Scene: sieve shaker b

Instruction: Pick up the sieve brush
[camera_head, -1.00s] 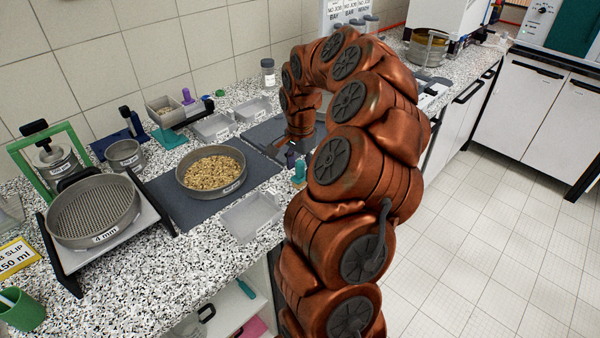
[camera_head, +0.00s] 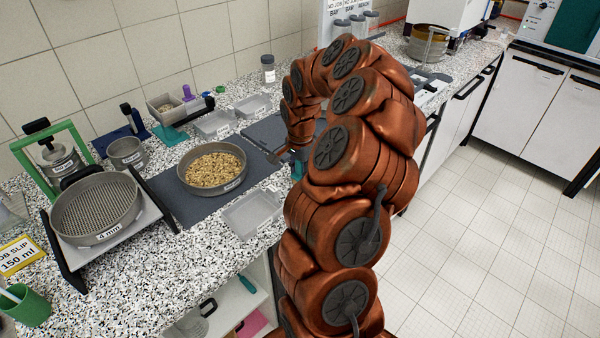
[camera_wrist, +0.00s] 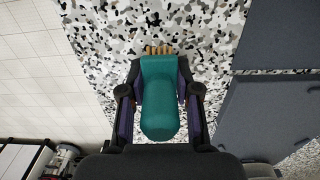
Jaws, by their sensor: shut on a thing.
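The sieve brush (camera_wrist: 158,97) has a teal handle with a rounded end and a strip of tan bristles at its far end in the wrist view. My gripper (camera_wrist: 160,85) is shut on its handle, one finger with a purple pad on each side. The speckled bench top shows around and beyond the bristles; I cannot tell whether they touch it. In the head view a bit of the teal brush (camera_head: 298,170) shows beside my arm, at the bench's front edge. My gripper there is mostly hidden by my arm.
A round pan of grain (camera_head: 213,169) stands on a dark mat (camera_head: 185,205) left of my arm. An empty grey tray (camera_head: 252,214) lies close by at the bench edge. A 4 mm sieve (camera_head: 95,207) rests on a stand further left. Smaller trays (camera_head: 214,124) are behind.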

